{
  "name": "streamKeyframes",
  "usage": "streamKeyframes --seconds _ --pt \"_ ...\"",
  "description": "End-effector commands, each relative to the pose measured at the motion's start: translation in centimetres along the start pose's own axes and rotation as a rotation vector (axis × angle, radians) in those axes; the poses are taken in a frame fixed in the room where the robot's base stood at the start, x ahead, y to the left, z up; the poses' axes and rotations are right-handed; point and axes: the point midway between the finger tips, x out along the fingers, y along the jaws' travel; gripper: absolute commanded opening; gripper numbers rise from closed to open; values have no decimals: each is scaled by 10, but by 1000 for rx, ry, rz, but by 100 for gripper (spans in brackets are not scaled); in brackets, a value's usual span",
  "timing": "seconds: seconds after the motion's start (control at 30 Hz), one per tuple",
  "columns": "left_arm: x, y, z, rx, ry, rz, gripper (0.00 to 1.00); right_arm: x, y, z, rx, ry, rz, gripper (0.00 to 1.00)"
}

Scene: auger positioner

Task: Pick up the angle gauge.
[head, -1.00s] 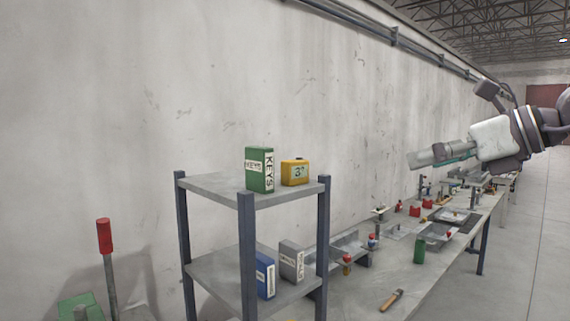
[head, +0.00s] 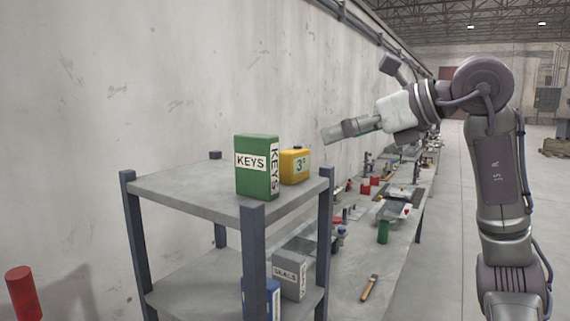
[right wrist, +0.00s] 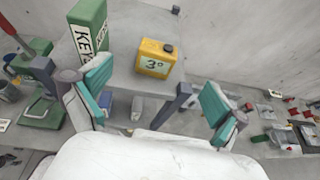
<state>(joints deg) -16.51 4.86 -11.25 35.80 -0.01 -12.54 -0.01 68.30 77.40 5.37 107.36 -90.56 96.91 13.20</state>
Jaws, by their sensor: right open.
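In the right wrist view the gauge (right wrist: 156,59) shows ahead, between the two teal-padded fingers of the open, empty right gripper (right wrist: 157,97). My left gripper is not in view.
The top shelf (head: 180,186) has grey posts; one post (right wrist: 176,101) rises near the gauge. A grey SEALS box (head: 290,275) and a blue box (head: 262,299) sit on the lower shelf. A long workbench (head: 350,295) with several tools lies to the right.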

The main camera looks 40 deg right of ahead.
Motion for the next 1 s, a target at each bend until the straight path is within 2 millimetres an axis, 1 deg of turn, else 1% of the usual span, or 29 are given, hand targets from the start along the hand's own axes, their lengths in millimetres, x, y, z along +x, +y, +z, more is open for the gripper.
streamKeyframes --seconds 0.03,0.1,0.23,0.37,0.47,0.53,0.6,0.67,0.8,1.0 --pt "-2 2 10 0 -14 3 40 13 1 0 0 5 6 98" --pt "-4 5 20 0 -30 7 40 27 1 0 0 5 6 98" --pt "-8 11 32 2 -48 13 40 48 1 0 1 4 5 98" --pt "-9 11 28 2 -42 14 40 58 1 0 0 2 3 98" --pt "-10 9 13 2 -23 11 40 64 1 0 0 3 3 98" --pt "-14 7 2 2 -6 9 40 73 1 1 0 4 5 98" --pt "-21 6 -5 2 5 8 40 84 2 2 1 5 7 98" --pt "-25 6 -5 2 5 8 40 94 2 2 2 5 6 98" --pt "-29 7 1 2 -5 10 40 108 2 1 0 2 4 98" --pt "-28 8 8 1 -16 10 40 112 1 0 0 1 1 98"
